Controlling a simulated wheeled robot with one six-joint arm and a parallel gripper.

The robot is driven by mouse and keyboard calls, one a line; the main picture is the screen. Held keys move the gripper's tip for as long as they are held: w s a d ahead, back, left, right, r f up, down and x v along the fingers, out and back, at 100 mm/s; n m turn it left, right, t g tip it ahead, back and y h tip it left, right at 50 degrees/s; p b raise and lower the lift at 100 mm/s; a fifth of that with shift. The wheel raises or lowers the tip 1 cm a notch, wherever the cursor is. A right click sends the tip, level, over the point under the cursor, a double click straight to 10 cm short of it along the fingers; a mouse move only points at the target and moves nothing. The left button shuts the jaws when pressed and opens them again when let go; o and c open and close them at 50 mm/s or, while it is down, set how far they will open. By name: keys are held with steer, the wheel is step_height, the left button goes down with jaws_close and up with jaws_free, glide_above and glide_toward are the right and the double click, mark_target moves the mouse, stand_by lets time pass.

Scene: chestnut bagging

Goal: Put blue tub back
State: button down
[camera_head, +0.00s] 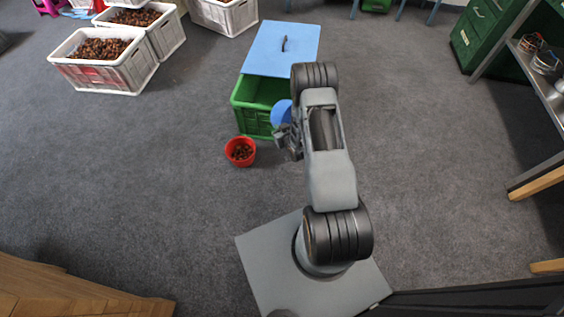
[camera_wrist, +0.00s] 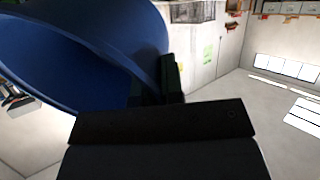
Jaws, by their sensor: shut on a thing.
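The blue tub (camera_head: 281,112) is held at the end of my arm, over the front right part of an open green crate. In the wrist view the tub (camera_wrist: 75,40) fills the upper left, and its rim passes between the jaws. My gripper (camera_head: 289,135) is shut on the tub's wall; its dark jaws also show in the wrist view (camera_wrist: 160,85). The green crate (camera_head: 250,119) has a blue lid (camera_head: 283,47) with a dark handle lying across its back part. My arm hides part of the crate. I cannot tell what the tub contains.
A red tub of chestnuts (camera_head: 240,152) stands on the floor at the crate's front left. White crates of chestnuts (camera_head: 128,76) stand at the upper left. A shelf (camera_head: 545,95) is at the right. The carpet to the left is clear.

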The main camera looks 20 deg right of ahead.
steer(key=s+d+f+n+g+y+p, duration=0.1)
steer(key=s+f+n+g+p, duration=0.5)
steer(key=s+f+n+g, duration=0.7)
steer(key=s+f+n+y, duration=0.1)
steer(key=s+f+n, duration=0.8)
steer(key=n, duration=0.7)
steer(key=shift+d+f+n, duration=0.25)
steer(key=shift+f+n, duration=0.05)
steer(key=shift+f, duration=0.15)
